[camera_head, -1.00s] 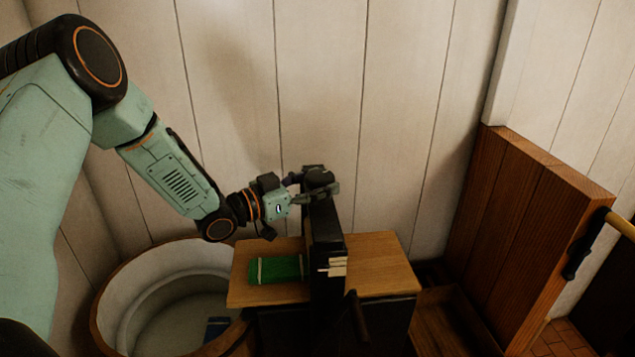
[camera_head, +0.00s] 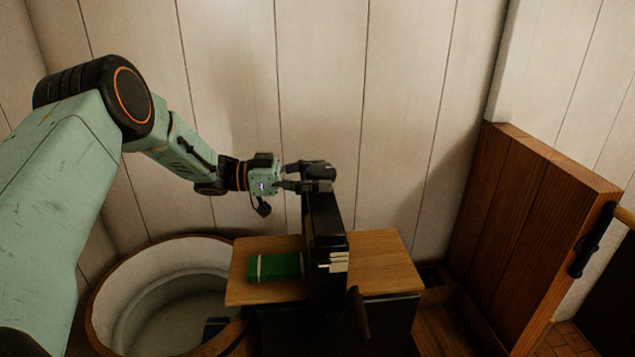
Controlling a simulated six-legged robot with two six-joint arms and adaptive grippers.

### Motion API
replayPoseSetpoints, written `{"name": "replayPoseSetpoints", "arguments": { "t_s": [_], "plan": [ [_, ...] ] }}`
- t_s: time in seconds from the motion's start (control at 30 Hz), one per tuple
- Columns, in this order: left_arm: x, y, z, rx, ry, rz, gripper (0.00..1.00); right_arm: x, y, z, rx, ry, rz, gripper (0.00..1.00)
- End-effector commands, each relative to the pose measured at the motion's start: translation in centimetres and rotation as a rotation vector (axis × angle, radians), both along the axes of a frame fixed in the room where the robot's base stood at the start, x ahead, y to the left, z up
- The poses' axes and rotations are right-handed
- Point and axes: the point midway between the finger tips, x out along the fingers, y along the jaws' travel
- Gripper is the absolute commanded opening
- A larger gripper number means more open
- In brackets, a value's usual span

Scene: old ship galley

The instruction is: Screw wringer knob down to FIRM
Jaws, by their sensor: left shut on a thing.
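The wringer (camera_head: 325,225) is a dark upright frame standing across a wooden board (camera_head: 385,255). Its knob (camera_head: 318,171) is a dark round piece on top of the frame, mostly covered by my gripper. My left gripper (camera_head: 312,178) comes in from the left at the top of the frame, with its fingers shut around the knob. Pale pointer-like strips (camera_head: 338,261) stick out on the frame's front face; any FIRM mark is too small to read. My right gripper is not in view.
A green bundle with pale bands (camera_head: 275,267) lies on the board left of the frame. A round tub (camera_head: 120,275) stands at the lower left. A crank handle (camera_head: 359,312) sticks out in front. A tall wooden panel (camera_head: 530,215) stands at the right.

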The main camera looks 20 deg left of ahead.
Motion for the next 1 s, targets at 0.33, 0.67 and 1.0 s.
{"name": "replayPoseSetpoints", "arguments": {
  "t_s": [0.33, 0.67, 1.0],
  "plan": [
    [0.1, -0.09, 0.14, -0.001, -0.004, -0.066, 0.27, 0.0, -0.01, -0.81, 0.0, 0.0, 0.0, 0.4],
    [0.09, -0.09, 0.2, -0.002, -0.003, -0.068, 0.27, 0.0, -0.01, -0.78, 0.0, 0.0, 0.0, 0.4],
    [0.06, -0.04, 0.09, -0.001, -0.002, -0.066, 0.82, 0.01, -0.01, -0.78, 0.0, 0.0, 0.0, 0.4]
  ]
}}
